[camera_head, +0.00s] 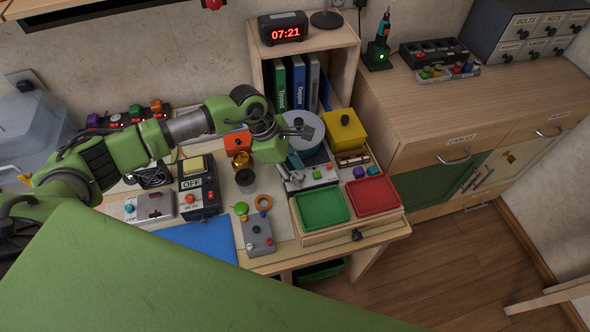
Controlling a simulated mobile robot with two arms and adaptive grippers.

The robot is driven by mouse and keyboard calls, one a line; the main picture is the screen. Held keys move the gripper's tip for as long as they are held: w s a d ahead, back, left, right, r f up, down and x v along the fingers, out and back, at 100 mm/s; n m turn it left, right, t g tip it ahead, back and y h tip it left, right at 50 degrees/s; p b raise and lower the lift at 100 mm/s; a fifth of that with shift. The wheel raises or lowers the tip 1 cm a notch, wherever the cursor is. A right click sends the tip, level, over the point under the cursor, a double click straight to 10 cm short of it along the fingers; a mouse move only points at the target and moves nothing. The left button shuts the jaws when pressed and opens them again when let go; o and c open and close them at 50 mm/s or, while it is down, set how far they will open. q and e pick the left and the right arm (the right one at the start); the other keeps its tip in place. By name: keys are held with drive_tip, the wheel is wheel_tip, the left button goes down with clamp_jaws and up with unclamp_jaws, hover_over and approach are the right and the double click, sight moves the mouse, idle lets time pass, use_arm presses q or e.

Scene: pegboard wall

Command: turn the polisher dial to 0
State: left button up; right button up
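The machine that looks like the polisher, with a large pale round disc (318,133) and a low grey base (312,176), stands on the workbench right of centre. Small knobs sit on the front of its base; which one is the dial, and its setting, are too small to read. My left gripper (303,131) reaches in from the left and is over the disc, covering part of it, above and behind the front knobs. I cannot tell whether it touches the disc or how far its fingers are apart. My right gripper is not in view.
A yellow box (344,130) stands right of the disc. A green tray (322,207) and a red tray (373,195) lie in front. A black OFF switch box (198,187) and a grey control box (257,234) stand to the left. A shelf with books (300,85) is behind.

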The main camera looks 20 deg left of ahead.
use_arm(q)
clamp_jaws()
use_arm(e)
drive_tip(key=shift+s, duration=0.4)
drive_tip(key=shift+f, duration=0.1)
use_arm(q)
drive_tip(key=n+t, duration=0.1)
drive_tip(key=n, duration=0.1)
drive_tip(key=n+t, duration=0.1)
drive_tip(key=n, duration=0.1)
drive_tip(key=shift+s+d+n+y+b, duration=0.1)
drive_tip(key=shift+s+n+y+b, duration=0.1)
drive_tip(key=shift+n+y+b, duration=0.15)
drive_tip(key=shift+n+t+y+b, duration=0.55)
drive_tip(key=shift+n+b, duration=0.25)
drive_tip(key=shift+n, duration=1.25)
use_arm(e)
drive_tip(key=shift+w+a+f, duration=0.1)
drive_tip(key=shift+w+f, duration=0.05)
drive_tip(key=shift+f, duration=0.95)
use_arm(q)
drive_tip(key=shift+r, duration=0.1)
